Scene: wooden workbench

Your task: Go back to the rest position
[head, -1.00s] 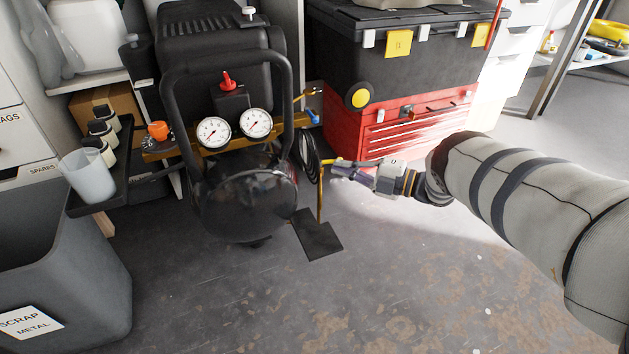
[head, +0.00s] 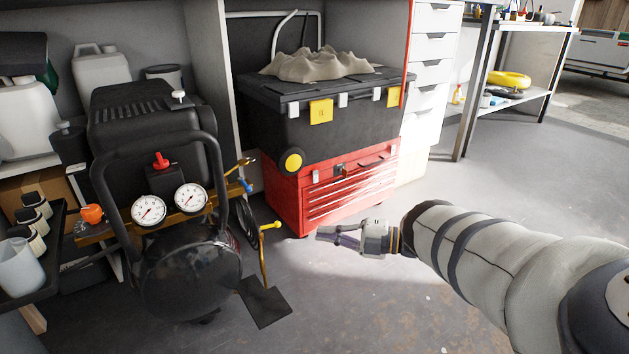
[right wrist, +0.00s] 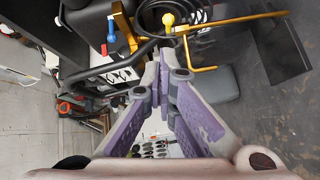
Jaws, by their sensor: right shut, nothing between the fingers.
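My right gripper (head: 320,236) is shut and empty. It hangs over the floor in front of the red tool chest (head: 345,188), to the right of the compressor's yellow-knobbed lever (head: 264,240) and apart from it in the head view. In the right wrist view its purple-sided fingers (right wrist: 163,62) meet at the tips, and the yellow knob (right wrist: 168,19) shows beyond them. The black air compressor (head: 190,265) with two round gauges stands at the left. My left gripper is not in view.
A black toolbox (head: 320,125) with a grey cloth (head: 318,65) on top stands on the red chest. A black shelf with a pale cup (head: 18,268) is at the far left. The grey floor (head: 470,190) at the right is mostly clear.

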